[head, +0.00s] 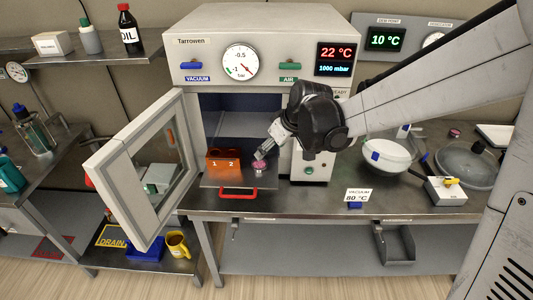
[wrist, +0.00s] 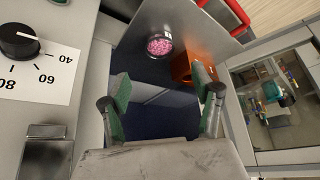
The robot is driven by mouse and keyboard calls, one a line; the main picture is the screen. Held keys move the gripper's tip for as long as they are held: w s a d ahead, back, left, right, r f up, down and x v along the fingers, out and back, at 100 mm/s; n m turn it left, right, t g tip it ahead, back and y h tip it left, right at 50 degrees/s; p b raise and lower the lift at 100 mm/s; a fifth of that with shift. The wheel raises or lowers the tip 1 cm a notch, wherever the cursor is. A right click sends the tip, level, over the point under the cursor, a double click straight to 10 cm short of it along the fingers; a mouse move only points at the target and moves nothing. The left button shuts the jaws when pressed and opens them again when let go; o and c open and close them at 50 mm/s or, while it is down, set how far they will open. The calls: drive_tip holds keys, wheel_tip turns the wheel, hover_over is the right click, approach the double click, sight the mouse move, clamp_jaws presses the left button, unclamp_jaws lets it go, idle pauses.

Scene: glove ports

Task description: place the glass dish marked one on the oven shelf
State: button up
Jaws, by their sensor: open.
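A small round glass dish with pink contents (head: 259,168) appears to rest on the pulled-out oven shelf (head: 211,182), to the right of an orange block marked 1 and 2 (head: 223,161). In the wrist view the dish (wrist: 159,46) shows beyond the fingertips; I cannot read a mark on it. My gripper (head: 262,153) is just above the dish in the head view. In the wrist view my gripper (wrist: 161,80) is open, its green-padded fingers wide apart with nothing between them. The orange block (wrist: 196,68) is partly hidden by the right finger.
The oven door (head: 145,170) stands open on the left. A red handle (head: 238,193) fronts the shelf. The oven's right-hand control panel (head: 312,165) is close to my gripper. A white bowl (head: 387,157) and a second small pink item (head: 455,132) are on the bench at right.

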drive_tip(key=shift+v, duration=1.1)
drive_tip(key=s+d+r+m+t+h, duration=0.1)
drive_tip(key=s+d+r+m, duration=0.1)
drive_tip(key=s+d, duration=0.3)
drive_tip(key=s+d+r+m+h, duration=0.1)
drive_tip(key=s+d, duration=0.4)
drive_tip(key=s, duration=0.7)
drive_tip(key=s+d+r+m+t+h, duration=0.1)
drive_tip(key=s+d+r+m, duration=0.3)
drive_tip(key=s, duration=0.4)
drive_tip(key=shift+s+d+m+t+h, duration=0.3)
drive_tip(key=shift+s+d+m+h, duration=0.1)
drive_tip(key=shift+d+m+h, duration=0.15)
drive_tip(key=shift+f, duration=0.1)
drive_tip(key=shift+f+b, duration=0.5)
